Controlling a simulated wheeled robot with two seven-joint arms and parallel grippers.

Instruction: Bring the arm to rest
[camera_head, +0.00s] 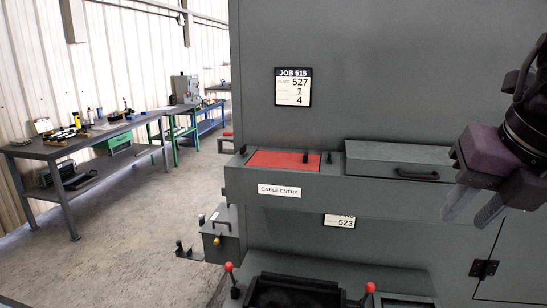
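My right gripper (470,215) hangs in from the right edge, pointing down and left. Its two grey fingers are apart, with nothing seen between them. A purple block-shaped part sits at the base of the fingers. The gripper is in front of the dark grey enclosure (400,70), near the right end of its ledge; I cannot tell if it touches. My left gripper is not in view.
The ledge carries a red panel (285,160), a "CABLE ENTRY" label (279,191) and a grey lid (400,153) with a black handle. Red-knobbed levers flank a black tray (290,293) below.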

